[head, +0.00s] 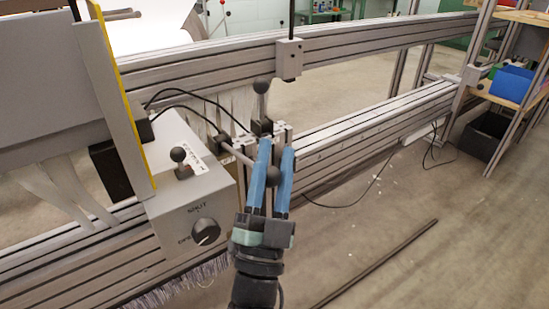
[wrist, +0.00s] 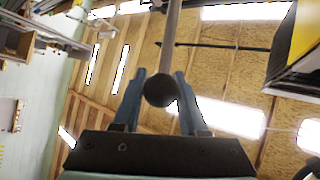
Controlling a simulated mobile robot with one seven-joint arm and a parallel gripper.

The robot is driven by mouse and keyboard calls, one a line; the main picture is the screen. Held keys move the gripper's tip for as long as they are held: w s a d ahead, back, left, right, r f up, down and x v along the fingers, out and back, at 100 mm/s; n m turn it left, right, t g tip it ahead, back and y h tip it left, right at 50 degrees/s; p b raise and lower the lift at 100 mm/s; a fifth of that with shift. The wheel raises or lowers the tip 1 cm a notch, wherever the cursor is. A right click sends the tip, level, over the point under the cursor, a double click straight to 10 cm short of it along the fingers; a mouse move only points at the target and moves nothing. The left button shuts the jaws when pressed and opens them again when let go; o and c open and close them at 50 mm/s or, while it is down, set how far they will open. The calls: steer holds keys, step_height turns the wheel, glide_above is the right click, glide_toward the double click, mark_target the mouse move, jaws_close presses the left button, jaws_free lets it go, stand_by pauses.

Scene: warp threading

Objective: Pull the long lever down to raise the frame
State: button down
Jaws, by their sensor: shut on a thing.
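The long lever (head: 239,155) is a grey rod that slants from the bracket at the control box's right side to a black ball knob (head: 273,175). My gripper (head: 276,147), with two blue fingers, is shut on the lever's knob end. In the wrist view, the knob (wrist: 160,90) sits between the fingers (wrist: 160,76), and the rod runs up out of the picture. The fingers hide part of the lever and bracket in the head view.
A grey control box (head: 190,195) with a dial (head: 206,231) and a short black-knobbed lever (head: 178,155) is left of my gripper. Another black knob (head: 261,86) stands just behind. Metal rails (head: 375,115) run right; open floor lies at the lower right.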

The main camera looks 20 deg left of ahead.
steer(key=shift+w+d, duration=0.1)
steer(key=shift+d, duration=0.4)
steer(key=c, duration=0.6)
jaws_free()
steer(key=shift+o, duration=0.7)
steer(key=shift+a, duration=0.2)
steer(key=p+v, duration=0.3)
steer(key=v, duration=1)
steer(key=shift+p, duration=0.35)
